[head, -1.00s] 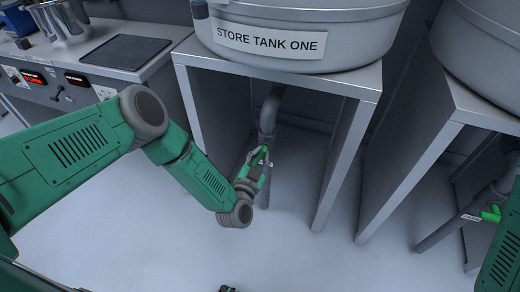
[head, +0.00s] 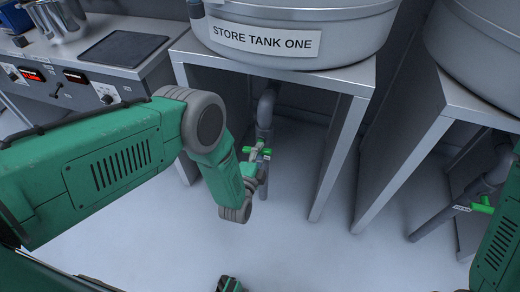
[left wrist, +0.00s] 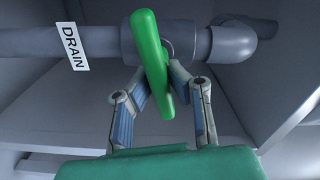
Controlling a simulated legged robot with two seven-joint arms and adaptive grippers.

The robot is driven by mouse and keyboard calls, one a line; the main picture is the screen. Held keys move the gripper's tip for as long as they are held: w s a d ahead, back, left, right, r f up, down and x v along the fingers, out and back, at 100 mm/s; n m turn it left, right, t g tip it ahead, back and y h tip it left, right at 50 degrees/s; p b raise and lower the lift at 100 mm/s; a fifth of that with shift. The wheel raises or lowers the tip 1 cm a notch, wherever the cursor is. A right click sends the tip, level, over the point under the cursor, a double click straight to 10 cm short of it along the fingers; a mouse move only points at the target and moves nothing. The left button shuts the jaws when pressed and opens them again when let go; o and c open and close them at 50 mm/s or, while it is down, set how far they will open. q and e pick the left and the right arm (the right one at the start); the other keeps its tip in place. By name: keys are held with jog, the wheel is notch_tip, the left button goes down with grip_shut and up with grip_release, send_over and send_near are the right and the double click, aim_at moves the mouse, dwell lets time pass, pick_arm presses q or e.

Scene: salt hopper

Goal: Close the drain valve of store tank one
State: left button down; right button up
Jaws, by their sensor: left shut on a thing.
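The store tank one (head: 350,30) stands on a grey stand with its name label (head: 265,39) facing me. Its drain pipe (head: 266,110) comes down under the stand. The green drain valve handle (head: 262,151) lies across this pipe. In the left wrist view the green handle (left wrist: 148,45) stands roughly crosswise to the pipe (left wrist: 105,42), slightly tilted, beside a DRAIN tag (left wrist: 72,46). My left gripper (left wrist: 158,80) is shut on the handle, one finger on each side; it also shows in the head view (head: 254,160). My right gripper is not in view.
The stand's right leg (head: 338,160) is to the right of the valve. A second tank's stand (head: 405,150) with another green valve handle (head: 482,205) is at the right. A bench (head: 95,60) with a pot and controls is at the left. The floor between is clear.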

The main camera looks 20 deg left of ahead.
pick_arm(q)
jog(key=shift+s+d+f+m, duration=0.1)
jog(key=shift+s+f+m, duration=0.15)
jog(key=shift+m, duration=0.3)
jog(key=shift+s+d+f+m, duration=0.1)
jog(key=shift+f+m, duration=0.1)
jog(key=shift+m, duration=0.35)
jog(key=c, duration=1.5)
grip_release()
jog(key=shift+c, duration=0.2)
jog(key=shift+w+a+r, duration=0.1)
jog(key=shift+w+r, duration=0.05)
jog(key=s, duration=1.2)
jog(key=shift+a, duration=0.15)
